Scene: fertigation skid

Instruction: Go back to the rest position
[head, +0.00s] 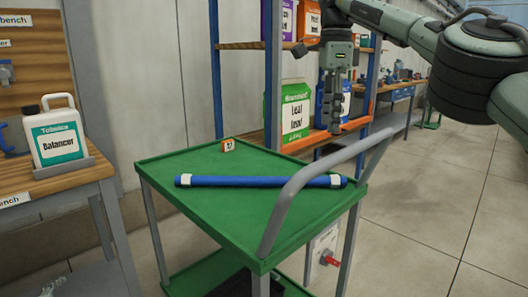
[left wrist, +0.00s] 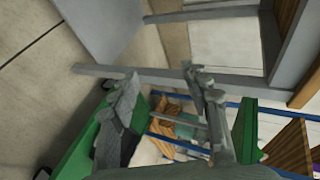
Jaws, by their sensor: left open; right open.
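My right gripper (head: 336,128) hangs fingers-down at the upper right of the head view, in front of the shelf rack and apart from the green cart. It is open, seen mostly from the side, with nothing visible in it. My right arm comes in from the right edge. My left gripper (left wrist: 162,74) shows only in the left wrist view, where its two grey fingers stand apart with nothing held between them. It is outside the head view.
A green cart (head: 205,222) with a grey handle (head: 290,195) stands in front. A blue tube (head: 255,181) with white bands and a small orange-and-white box (head: 228,145) lie on it. A workbench with a white jug (head: 57,135) is at left. Floor at right is clear.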

